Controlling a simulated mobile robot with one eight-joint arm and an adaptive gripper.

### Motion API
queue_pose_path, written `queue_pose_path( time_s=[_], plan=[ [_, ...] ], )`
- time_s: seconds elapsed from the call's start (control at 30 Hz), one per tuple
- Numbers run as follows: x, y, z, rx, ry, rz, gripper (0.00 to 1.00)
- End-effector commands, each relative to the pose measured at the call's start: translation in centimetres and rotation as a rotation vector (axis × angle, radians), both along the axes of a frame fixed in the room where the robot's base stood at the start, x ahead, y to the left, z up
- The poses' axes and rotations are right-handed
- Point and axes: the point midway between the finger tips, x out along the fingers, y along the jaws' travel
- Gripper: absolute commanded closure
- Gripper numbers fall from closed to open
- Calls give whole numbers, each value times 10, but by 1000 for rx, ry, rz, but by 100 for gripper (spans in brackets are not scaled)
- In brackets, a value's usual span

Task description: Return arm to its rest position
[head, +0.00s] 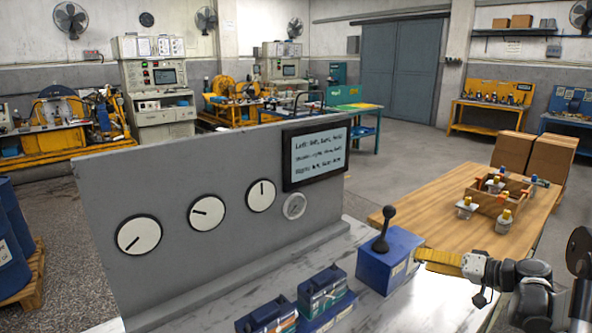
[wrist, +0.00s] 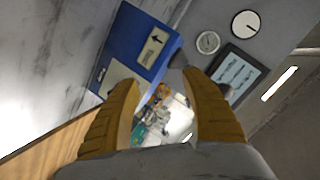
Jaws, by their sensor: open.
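My gripper (head: 420,256), with yellow ridged fingers, is at the right of the blue control box (head: 389,262). A black lever (head: 383,230) with a round knob stands on top of that box. The finger ends are close to the box's right side; I cannot tell whether they touch it. In the wrist view the two fingers (wrist: 162,82) are spread apart with nothing held between them. The blue box (wrist: 140,48) shows at the upper left there, with an arrow label. The lever is partly hidden by the right finger in that view.
A grey panel (head: 150,200) with dials and a screen (head: 317,153) stands behind the box. Blue units (head: 324,290) sit on the marble-like bench in front. A wooden table (head: 440,215) with a parts tray and cardboard boxes (head: 550,158) is at the right.

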Motion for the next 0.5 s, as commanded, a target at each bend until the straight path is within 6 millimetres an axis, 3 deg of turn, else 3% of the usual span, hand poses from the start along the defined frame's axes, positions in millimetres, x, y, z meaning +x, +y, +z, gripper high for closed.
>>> queue_pose_path(
  time_s=[0.03,0.2,0.37,0.5],
  plan=[
    [-7,25,14,-33,47,8,46],
    [-44,91,42,-166,200,4,46],
    [-99,139,59,-310,301,-14,46],
    [-155,168,65,-446,354,-39,46]
  ],
)
